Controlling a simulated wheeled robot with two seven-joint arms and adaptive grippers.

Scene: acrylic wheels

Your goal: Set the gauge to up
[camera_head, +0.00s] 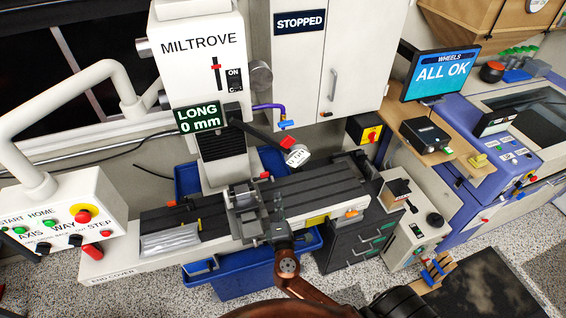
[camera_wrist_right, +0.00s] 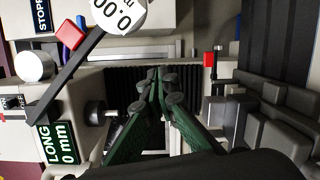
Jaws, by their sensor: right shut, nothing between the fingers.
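The gauge (camera_head: 297,156) is a round white dial at the end of a dark bar in front of the machine column, with a red block beside it. In the right wrist view the gauge (camera_wrist_right: 118,12) is cut off by the top edge, and its digits read upside down. My right gripper (camera_wrist_right: 160,85) has green fingers, shut and empty, apart from the gauge and below it in that picture. In the head view the right gripper (camera_head: 281,232) is at the front of the machine table, with its fingertips hard to make out. My left gripper is not in view.
The milling machine table (camera_head: 322,185) carries a grey vise (camera_head: 243,208). A sign (camera_head: 199,118) on the column reads "LONG 0 mm". A blue hose nozzle (camera_head: 286,125) hangs close to the gauge. A control box (camera_head: 62,215) stands at the left.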

